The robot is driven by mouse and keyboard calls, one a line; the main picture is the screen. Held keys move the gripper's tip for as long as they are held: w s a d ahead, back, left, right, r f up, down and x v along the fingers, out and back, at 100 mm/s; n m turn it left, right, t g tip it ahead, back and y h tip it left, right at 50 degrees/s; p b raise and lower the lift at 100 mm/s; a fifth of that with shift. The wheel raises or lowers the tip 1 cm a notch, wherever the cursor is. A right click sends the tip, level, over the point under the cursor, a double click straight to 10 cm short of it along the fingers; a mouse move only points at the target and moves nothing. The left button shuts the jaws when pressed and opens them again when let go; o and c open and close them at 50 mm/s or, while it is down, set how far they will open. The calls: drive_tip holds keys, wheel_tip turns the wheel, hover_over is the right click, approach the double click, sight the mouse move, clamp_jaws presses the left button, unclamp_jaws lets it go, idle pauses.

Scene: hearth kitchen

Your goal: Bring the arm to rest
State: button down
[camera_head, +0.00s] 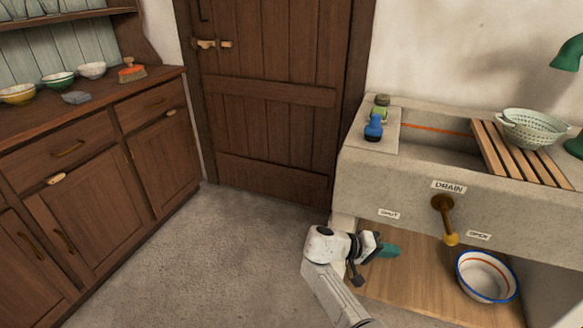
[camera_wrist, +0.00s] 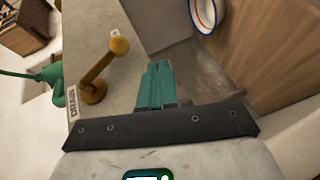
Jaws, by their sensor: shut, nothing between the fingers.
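My gripper (camera_head: 390,250) has green fingers and is low in front of the stone sink, at the left part of the wooden shelf under it. In the wrist view the gripper (camera_wrist: 155,84) shows its green fingers together, with nothing between them. My white arm reaches up to it from the bottom of the head view. The drain lever (camera_head: 446,218), brass with a yellow knob, is on the sink front to the right of the gripper. The lever also shows in the wrist view (camera_wrist: 100,72), left of the fingers and apart from them.
The stone sink (camera_head: 360,190) has a wooden rack (camera_head: 495,150) with a colander (camera_head: 533,128) on it. A white bowl (camera_head: 487,276) sits on the lower shelf (camera_head: 425,295). The floor (camera_head: 220,260) at left is clear.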

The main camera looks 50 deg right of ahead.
drive_tip(key=s+a+f+n+t+y, duration=0.2)
drive_tip(key=a+t+y, duration=0.1)
drive_tip(key=a, duration=0.5)
drive_tip(key=s+a+f+n+t+y, duration=0.2)
drive_tip(key=s+a+n+t+y, duration=0.1)
drive_tip(key=a, duration=0.6)
drive_tip(key=s+a+f+n+t+y, duration=0.2)
drive_tip(key=a+f+t+y, duration=0.1)
drive_tip(key=a, duration=0.5)
drive_tip(key=s+a+r+n+t+y+p, duration=0.1)
drive_tip(key=s+a+r+n+t+y, duration=0.15)
drive_tip(key=a+r, duration=0.3)
wheel_tip(320, 180, up, 15)
drive_tip(key=p, duration=1.5)
drive_tip(key=shift+f+g+h, duration=0.2)
drive_tip(key=shift+g+h, duration=0.15)
drive_tip(key=shift+g, duration=0.1)
